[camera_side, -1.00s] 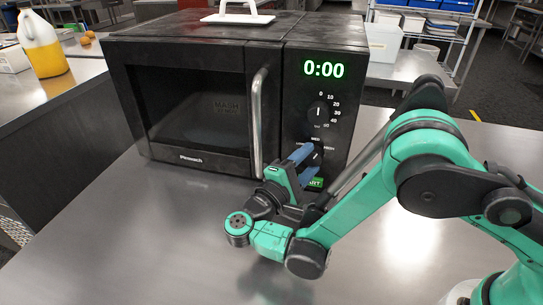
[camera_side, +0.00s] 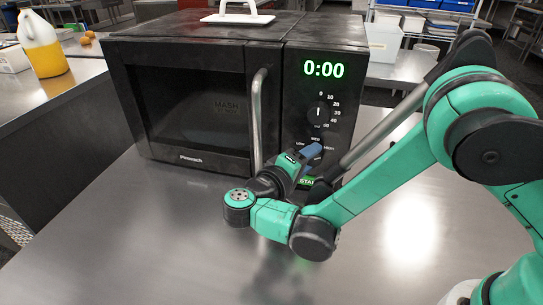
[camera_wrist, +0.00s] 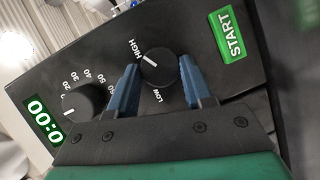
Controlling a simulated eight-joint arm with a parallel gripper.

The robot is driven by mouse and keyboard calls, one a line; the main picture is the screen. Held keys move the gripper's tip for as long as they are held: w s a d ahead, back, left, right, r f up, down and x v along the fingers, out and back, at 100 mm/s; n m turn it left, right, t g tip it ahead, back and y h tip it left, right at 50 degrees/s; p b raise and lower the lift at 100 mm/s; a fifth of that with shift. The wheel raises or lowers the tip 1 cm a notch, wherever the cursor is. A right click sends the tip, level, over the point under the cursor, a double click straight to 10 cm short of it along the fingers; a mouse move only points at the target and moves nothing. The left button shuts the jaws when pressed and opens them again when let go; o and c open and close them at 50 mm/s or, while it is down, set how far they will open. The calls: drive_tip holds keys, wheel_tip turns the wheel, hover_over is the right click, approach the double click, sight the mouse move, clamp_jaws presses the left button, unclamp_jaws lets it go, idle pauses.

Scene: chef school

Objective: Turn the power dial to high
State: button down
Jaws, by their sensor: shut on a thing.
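The black microwave (camera_side: 190,100) stands on the steel table. Its power dial (camera_wrist: 160,68) is a round black knob between the LOW and HIGH marks. In the wrist view its white pointer slants up and left, toward the near end of the HIGH label. The MED mark is hidden there. My gripper (camera_wrist: 158,75) has its two blue fingers on opposite sides of the power dial and is shut on it. In the side view my gripper (camera_side: 312,152) reaches the lower control panel and mostly covers the dial.
The timer dial (camera_side: 319,112) sits above the power dial, under the display (camera_side: 323,69) reading 0:00. The green START button (camera_wrist: 229,34) is just below the power dial on the panel. The door handle (camera_side: 257,120) stands out left of my gripper. The front table is clear.

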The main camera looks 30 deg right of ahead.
idle(0.4)
drive_tip(key=shift+c, duration=1.8)
unclamp_jaws()
drive_tip(key=shift+a, duration=0.1)
drive_tip(key=v, duration=0.5)
drive_tip(key=shift+s+a, duration=0.1)
drive_tip(key=shift+a, duration=0.1)
drive_tip(key=s+d+r+y, duration=0.2)
drive_tip(key=s+d+y, duration=0.1)
drive_tip(key=d+y, duration=0.3)
drive_tip(key=s+d+r+m+t+y, duration=0.1)
drive_tip(key=s+d+r+y, duration=0.1)
drive_tip(key=d+y, duration=0.4)
drive_tip(key=s+y, duration=0.1)
drive_tip(key=y, duration=0.2)
drive_tip(key=shift+s+r+m, duration=0.15)
drive_tip(key=shift+s+m, duration=0.1)
drive_tip(key=shift+m, duration=0.05)
